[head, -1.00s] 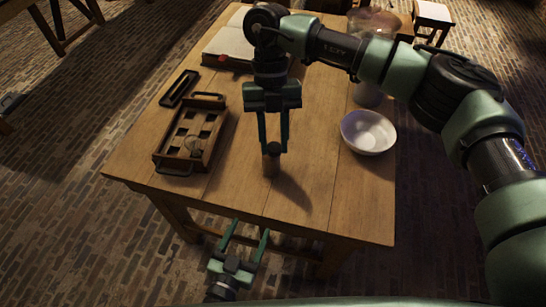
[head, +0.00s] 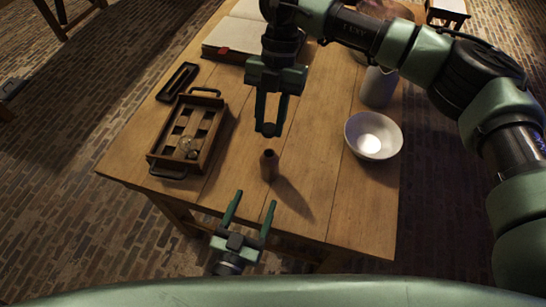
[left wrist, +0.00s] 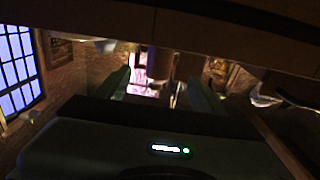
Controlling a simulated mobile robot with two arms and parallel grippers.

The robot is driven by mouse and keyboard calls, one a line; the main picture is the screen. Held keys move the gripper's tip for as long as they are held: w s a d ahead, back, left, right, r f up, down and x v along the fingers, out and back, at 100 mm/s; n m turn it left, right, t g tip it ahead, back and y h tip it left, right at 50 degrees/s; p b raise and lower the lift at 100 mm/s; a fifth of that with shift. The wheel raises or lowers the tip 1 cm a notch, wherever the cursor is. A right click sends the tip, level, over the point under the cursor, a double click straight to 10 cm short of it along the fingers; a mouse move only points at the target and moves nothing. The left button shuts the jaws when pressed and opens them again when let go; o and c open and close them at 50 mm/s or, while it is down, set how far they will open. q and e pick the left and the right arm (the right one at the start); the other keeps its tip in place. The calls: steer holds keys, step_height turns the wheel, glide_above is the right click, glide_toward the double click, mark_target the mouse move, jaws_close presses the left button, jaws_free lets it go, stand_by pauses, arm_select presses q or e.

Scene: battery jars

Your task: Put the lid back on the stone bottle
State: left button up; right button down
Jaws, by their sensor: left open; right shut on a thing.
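The stone bottle (head: 269,167) is small, brown and narrow-necked. It stands upright and open near the front of the wooden table in the head view. My right gripper (head: 268,128) points down above it, shut on the small dark lid (head: 268,130), with a clear gap between lid and bottle mouth. My left gripper (head: 252,206) is open and empty at the table's front edge, its fingers pointing toward the bottle but apart from it. The left wrist view is dark, with the two fingers spread; details between them are hard to tell.
A wooden tray with compartments (head: 159,158) stands left of the bottle, holding a small glassy item. A dark narrow tray (head: 178,82) lies behind it. A white bowl (head: 386,122) and grey jug (head: 378,88) stand to the right. An open book (head: 229,38) lies at the back.

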mark_target(266, 174)
arm_select(q)
steer(key=shift+w, duration=0.1)
steer(key=shift+s, duration=0.2)
steer(key=x, duration=1.2)
steer(key=shift+w, duration=0.1)
jaws_close()
